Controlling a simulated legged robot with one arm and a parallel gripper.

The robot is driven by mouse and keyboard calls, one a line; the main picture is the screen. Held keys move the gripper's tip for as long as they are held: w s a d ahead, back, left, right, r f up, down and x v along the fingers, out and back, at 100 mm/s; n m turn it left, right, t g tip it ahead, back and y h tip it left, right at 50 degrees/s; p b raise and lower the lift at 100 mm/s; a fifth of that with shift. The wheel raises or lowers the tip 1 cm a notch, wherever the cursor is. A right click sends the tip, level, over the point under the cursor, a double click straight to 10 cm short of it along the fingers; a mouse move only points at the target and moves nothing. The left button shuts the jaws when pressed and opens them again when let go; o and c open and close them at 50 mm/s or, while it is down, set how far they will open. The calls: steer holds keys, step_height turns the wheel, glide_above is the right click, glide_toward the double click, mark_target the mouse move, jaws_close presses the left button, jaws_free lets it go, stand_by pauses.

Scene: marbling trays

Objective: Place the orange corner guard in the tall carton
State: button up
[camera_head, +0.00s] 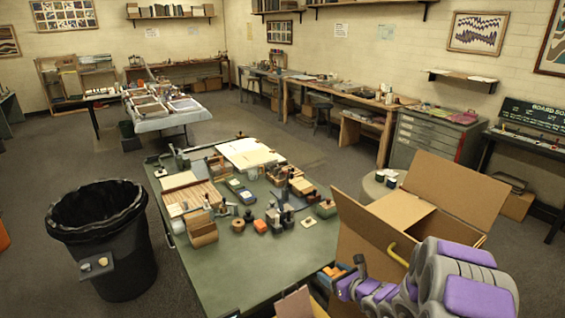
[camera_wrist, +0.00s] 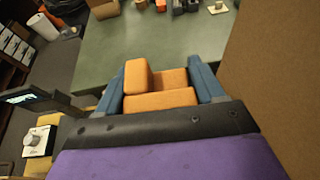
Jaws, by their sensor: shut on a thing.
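The orange corner guard (camera_wrist: 160,98) is a blocky piece with a raised part at its left, held between the blue fingers of my gripper (camera_wrist: 160,84) in the wrist view. In the head view my gripper (camera_head: 338,280) is at the lower right, by the table's near right edge, with a little of the orange guard (camera_head: 328,271) showing. The tall carton (camera_head: 360,232) stands open with flaps spread, just behind and right of my gripper. A brown cardboard face (camera_wrist: 280,85), seemingly the carton's, fills the right of the wrist view. The carton's inside bottom is hidden.
The green table (camera_head: 235,275) holds several blocks, stamps and trays, with its near part bare. A black bin (camera_head: 105,235) stands at its left. A grey drawer cabinet (camera_head: 425,140) stands behind the carton. Floor is free beyond the table.

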step_height(320, 180, up, 12)
steer(key=m+h, duration=0.1)
step_height(320, 180, up, 10)
steer(key=m+t+h, duration=0.1)
steer(key=m+h, duration=0.1)
glide_above(329, 275)
steer(key=shift+w+a+r, duration=0.1)
steer(key=shift+r, duration=0.05)
